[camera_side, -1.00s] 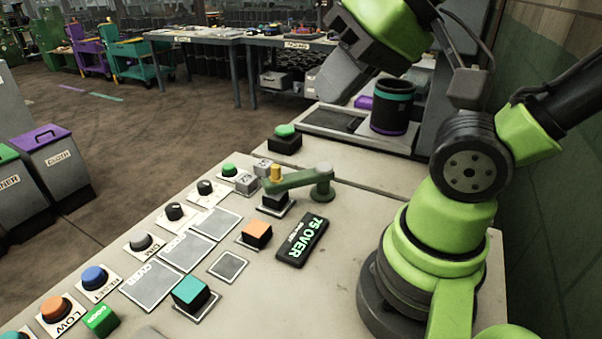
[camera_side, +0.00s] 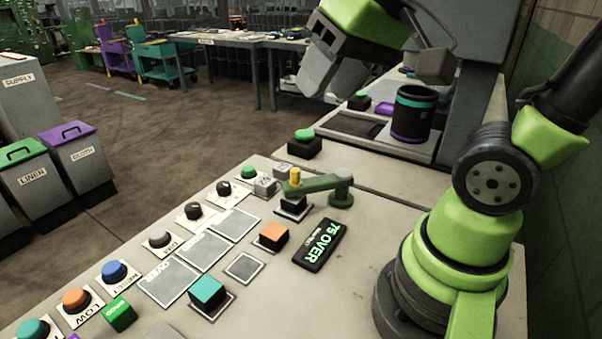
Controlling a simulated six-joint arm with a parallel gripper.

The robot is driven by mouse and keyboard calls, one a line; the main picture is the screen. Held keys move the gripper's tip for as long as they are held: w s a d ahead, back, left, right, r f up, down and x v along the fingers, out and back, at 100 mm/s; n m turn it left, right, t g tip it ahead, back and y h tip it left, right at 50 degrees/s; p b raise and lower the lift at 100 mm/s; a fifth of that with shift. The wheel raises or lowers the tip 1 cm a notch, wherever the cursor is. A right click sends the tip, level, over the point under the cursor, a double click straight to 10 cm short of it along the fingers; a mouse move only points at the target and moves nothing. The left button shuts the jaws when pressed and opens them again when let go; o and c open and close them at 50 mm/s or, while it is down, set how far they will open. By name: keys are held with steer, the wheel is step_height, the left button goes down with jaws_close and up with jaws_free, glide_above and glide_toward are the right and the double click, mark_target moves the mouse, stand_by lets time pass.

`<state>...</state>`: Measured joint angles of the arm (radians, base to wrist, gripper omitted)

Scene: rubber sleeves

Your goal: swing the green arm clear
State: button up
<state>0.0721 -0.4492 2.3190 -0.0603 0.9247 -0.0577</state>
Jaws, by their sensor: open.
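The green arm (camera_side: 322,185) is a short bar on the bench, with its round pivot at the right end. A yellow knob (camera_side: 295,176) stands at its left end. That end lies over a small dark block on a white-edged pad (camera_side: 292,211), partly hiding it. My gripper (camera_side: 333,84) is open and empty at the top of the view. It hangs well above the green arm in the picture, apart from it; its exact height over the bench I cannot tell.
A black display reading "75 OVER" (camera_side: 319,246) lies in front of the pivot. An orange block (camera_side: 272,236) and a teal block (camera_side: 207,291) sit on pads nearby. A green-topped button (camera_side: 304,140) and a dark cup with a teal band (camera_side: 414,113) stand behind.

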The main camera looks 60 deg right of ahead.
steer(key=w+d+f+g+h, duration=0.1)
steer(key=w+d+f+g, duration=0.3)
steer(key=w, duration=0.4)
steer(key=g, duration=0.1)
glide_above(295, 169)
step_height(295, 169, down, 9)
steer(key=shift+a+f, duration=0.1)
steer(key=shift+f+g, duration=0.3)
steer(key=shift+f, duration=0.4)
step_height(295, 169, down, 9)
steer(key=shift+f, duration=0.1)
jaws_close()
